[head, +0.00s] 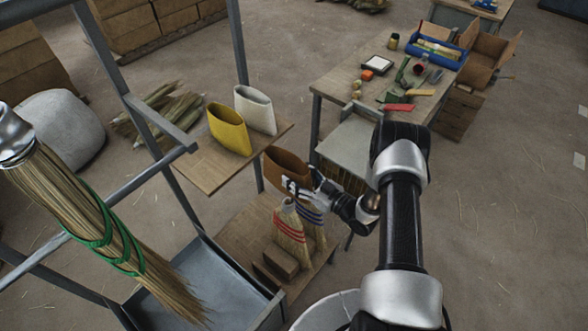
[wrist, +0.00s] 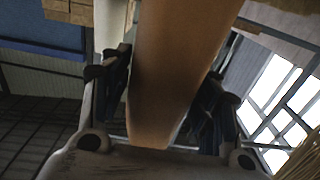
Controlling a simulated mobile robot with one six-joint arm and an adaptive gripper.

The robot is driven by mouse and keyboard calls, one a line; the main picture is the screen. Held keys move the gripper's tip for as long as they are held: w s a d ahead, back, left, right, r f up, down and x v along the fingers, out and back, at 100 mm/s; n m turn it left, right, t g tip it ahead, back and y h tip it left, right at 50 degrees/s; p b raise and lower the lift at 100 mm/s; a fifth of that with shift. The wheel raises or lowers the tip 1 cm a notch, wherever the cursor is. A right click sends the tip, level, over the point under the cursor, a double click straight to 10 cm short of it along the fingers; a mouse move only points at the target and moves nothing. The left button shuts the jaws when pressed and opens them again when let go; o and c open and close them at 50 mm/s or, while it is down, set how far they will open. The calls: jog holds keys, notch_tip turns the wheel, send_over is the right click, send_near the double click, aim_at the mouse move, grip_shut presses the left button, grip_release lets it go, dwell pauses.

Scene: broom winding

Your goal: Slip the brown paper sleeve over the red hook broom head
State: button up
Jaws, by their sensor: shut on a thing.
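The brown paper sleeve (head: 285,165) is in my gripper (head: 303,186), held up in the air; its open top shows in the head view. In the wrist view the brown sleeve (wrist: 172,65) runs between the two fingers of my gripper (wrist: 166,82), which is shut on it. The broom head with red bands (head: 291,230) stands upright on the lower wooden board, below the sleeve and apart from it. The sleeve's lower end is partly hidden by my gripper.
A blue-banded broom head (head: 314,222) stands close beside the red one. A yellow sleeve (head: 229,128) and a white sleeve (head: 255,109) stand on the upper board (head: 207,176). A large green-bound broom (head: 95,220) hangs at left by grey frame bars. A cluttered workbench (head: 345,82) stands behind.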

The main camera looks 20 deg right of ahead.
jog(key=shift+f+b, duration=0.35)
jog(key=shift+b, duration=0.1)
dwell(0.3)
notch_tip(320, 180, down, 7)
jog(key=b, duration=0.7)
dwell(0.6)
jog(key=shift+f, duration=0.15)
jog(key=b, duration=0.9)
send_over(298, 222)
notch_tip(298, 222, down, 9)
jog(key=shift+w+a, duration=0.2)
dwell(0.5)
jog(key=shift+f+b, duration=5.5)
jog(key=shift+f, duration=0.95)
